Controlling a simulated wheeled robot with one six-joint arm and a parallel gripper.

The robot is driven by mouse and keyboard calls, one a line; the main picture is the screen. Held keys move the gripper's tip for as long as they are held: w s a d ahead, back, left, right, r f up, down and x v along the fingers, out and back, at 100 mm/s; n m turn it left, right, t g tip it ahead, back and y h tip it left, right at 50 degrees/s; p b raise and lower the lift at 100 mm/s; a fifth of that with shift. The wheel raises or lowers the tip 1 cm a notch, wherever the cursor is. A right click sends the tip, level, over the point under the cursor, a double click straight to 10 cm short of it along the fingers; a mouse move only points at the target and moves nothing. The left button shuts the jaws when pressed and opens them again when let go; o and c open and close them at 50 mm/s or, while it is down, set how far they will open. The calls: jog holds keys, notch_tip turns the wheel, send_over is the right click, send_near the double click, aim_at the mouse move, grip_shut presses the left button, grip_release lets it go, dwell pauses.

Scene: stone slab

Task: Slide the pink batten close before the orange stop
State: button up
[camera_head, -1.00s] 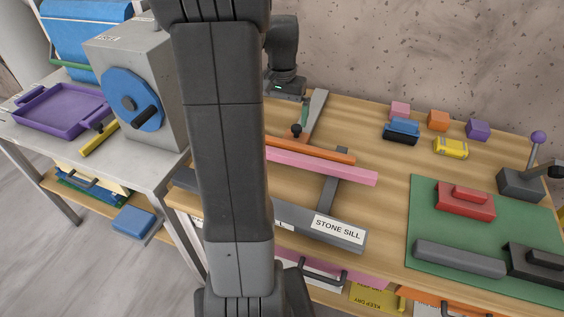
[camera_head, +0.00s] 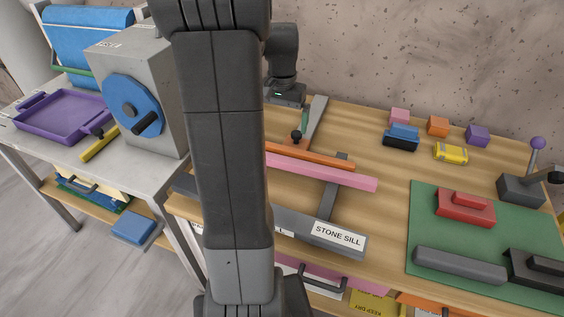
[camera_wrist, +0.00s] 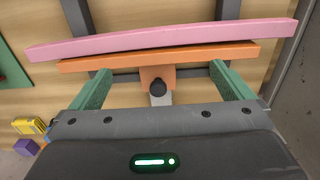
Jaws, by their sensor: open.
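The pink batten (camera_head: 340,178) is a long flat bar lying across dark rails on the near side of the orange stop (camera_head: 318,157). In the wrist view the batten (camera_wrist: 165,36) runs nearly parallel to the stop (camera_wrist: 205,53) and close to it; whether they touch is unclear. The stop has a tab with a black knob (camera_wrist: 157,88). My gripper (camera_wrist: 161,72) is open, its green fingers on either side of the knob at the stop's far edge, apart from the batten. In the head view my arm hides the left ends of both bars.
The stone sill (camera_head: 300,228) runs along the front edge. Pink, orange (camera_head: 438,126) and purple blocks, a blue block and a yellow piece (camera_head: 450,152) stand at the back right. A green mat (camera_head: 430,215) with clamps lies at right. A grey machine with a blue wheel stands left.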

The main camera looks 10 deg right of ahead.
notch_tip(320, 180, up, 10)
jog(key=p, duration=0.8)
jog(key=shift+f, duration=0.2)
notch_tip(320, 180, down, 8)
jog(key=b, duration=0.6)
jog(key=shift+r+b, duration=0.2)
jog(key=shift+b, duration=0.1)
jog(key=shift+f, duration=0.15)
